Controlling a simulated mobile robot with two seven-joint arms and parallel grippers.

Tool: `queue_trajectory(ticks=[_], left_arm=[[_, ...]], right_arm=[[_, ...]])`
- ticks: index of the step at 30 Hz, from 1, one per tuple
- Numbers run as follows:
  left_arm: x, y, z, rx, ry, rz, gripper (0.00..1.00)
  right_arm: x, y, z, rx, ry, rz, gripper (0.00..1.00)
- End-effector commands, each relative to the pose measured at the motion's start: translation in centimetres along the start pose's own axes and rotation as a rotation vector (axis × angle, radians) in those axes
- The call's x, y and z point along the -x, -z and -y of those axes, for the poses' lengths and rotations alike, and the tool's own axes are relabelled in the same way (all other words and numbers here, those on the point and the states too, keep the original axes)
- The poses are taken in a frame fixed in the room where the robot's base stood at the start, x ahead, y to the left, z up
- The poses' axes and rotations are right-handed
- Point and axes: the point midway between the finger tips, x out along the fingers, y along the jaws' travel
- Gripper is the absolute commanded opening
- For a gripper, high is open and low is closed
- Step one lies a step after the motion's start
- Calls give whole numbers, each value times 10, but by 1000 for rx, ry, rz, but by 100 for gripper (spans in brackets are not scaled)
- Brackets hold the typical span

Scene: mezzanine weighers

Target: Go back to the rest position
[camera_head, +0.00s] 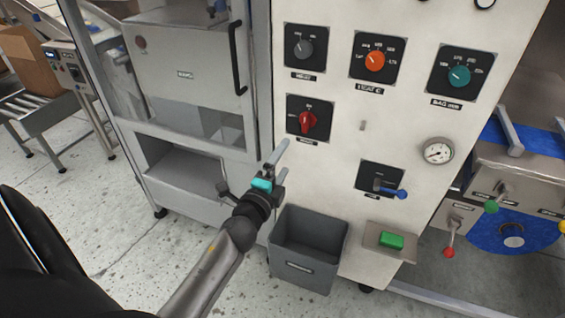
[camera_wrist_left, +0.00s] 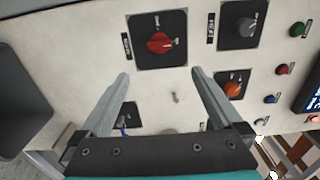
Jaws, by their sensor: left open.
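My left gripper (camera_head: 276,163) is in front of the lower left part of the white control panel in the head view. In the left wrist view its two fingers (camera_wrist_left: 158,78) are spread apart with nothing between them. A red knob (camera_head: 308,121) on a black plate is just up and right of the gripper in the head view. The red knob also shows beyond the fingertips in the wrist view (camera_wrist_left: 160,43). The fingers look apart from the panel. My right gripper is in neither view.
The panel carries a grey knob (camera_head: 304,48), an orange knob (camera_head: 375,61), a teal knob (camera_head: 459,76), a gauge (camera_head: 437,151) and a blue-tipped lever (camera_head: 390,190). A grey bin (camera_head: 307,273) and a green button (camera_head: 391,240) are below.

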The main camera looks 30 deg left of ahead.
Motion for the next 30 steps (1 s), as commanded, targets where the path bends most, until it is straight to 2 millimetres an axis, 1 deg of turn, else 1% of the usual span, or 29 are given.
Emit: queue_trajectory(ticks=[11,14,17,20,21,23,24,26,27,29,30], left_arm=[[0,0,0,1,-1,0,100],[2,2,-12,25,-27,-2,100],[8,7,-51,104,-113,-2,100],[26,16,-114,233,-256,11,100],[37,21,-143,292,-324,23,100],[57,27,-184,379,-425,47,100],[73,31,-211,435,-492,69,100],[99,36,-249,513,-590,109,100],[118,40,-273,561,-655,138,100],[150,44,-306,631,-749,190,100],[173,46,-327,674,-812,230,100]], right_arm=[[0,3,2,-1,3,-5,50],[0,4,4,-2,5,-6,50],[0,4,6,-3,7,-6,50],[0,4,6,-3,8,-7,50],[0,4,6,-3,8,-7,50],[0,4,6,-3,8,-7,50],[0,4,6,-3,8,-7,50],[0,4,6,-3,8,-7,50],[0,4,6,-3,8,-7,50],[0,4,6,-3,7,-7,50],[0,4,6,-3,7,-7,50]])
